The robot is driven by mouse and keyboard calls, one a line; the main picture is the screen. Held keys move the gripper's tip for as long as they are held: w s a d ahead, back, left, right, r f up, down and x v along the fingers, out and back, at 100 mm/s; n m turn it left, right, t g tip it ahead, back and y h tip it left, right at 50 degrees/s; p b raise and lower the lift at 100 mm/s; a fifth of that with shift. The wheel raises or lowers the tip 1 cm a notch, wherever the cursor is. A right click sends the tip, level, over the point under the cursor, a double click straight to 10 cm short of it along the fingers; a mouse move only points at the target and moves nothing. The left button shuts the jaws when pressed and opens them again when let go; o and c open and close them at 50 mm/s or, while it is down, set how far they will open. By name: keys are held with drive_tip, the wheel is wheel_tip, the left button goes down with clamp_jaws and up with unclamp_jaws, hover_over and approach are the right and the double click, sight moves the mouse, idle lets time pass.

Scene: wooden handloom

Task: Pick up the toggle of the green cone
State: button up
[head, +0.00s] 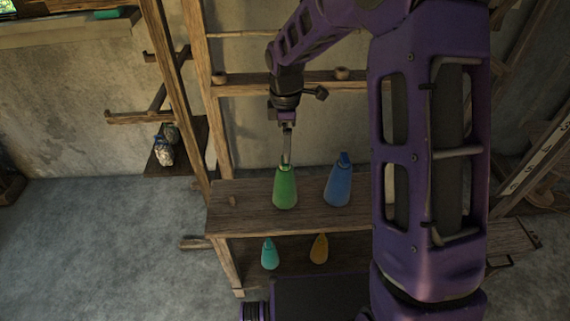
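The green cone (285,190) stands upright on the upper wooden shelf, left of a blue cone (338,188). My gripper (287,158) points down directly over the green cone, with its fingertips at or just above the cone's top. The toggle of the green cone is covered by or merged with the fingertips, so I cannot make it out clearly. I see the fingers edge-on as one thin strip, and I cannot tell whether they are open, shut or touching the toggle.
A teal cone (270,254) and an orange cone (319,248) stand on the lower shelf. Wooden loom posts (208,90) rise behind on the left. My own arm hides the right part of the shelf.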

drive_tip(key=shift+w+f+b, duration=0.2)
drive_tip(key=shift+f+b, duration=0.35)
drive_tip(key=shift+f, duration=2.35)
drive_tip(key=c, duration=1.4)
drive_tip(key=shift+r, duration=0.1)
wheel_tip(320, 180, up, 10)
drive_tip(key=p, duration=0.1)
drive_tip(key=shift+p, duration=0.4)
